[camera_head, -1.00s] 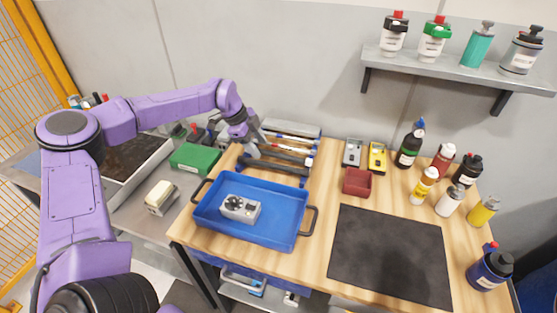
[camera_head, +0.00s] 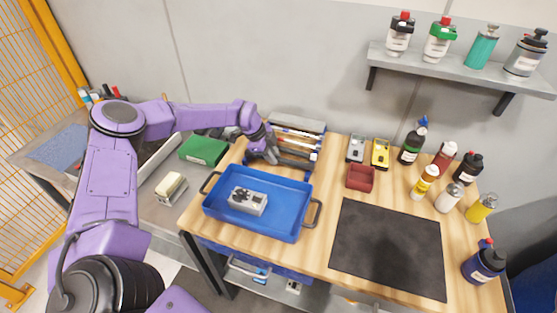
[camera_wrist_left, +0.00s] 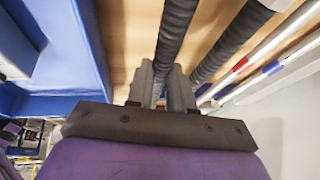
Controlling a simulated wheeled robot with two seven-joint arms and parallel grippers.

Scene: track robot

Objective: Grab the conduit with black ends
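Several thin conduits lie in a row at the rack (camera_head: 296,141) at the back left of the wooden table. In the left wrist view, a dark ribbed conduit (camera_wrist_left: 176,32) runs away from my left gripper (camera_wrist_left: 163,82). Its fingers sit close together, one on each side of this conduit, and appear shut on it. A second dark ribbed conduit (camera_wrist_left: 228,42) lies just right. In the head view my left gripper (camera_head: 271,154) is at the rack's left end. The conduit's ends are hidden or out of view. My right gripper is not in view.
A blue tray (camera_head: 283,222) holding a grey device (camera_head: 247,201) lies in front of the rack. White tubes with red and blue bands (camera_wrist_left: 255,55) lie beside the conduits. A green box (camera_head: 204,150) is left; a red bin (camera_head: 360,177) and black mat (camera_head: 388,250) are right.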

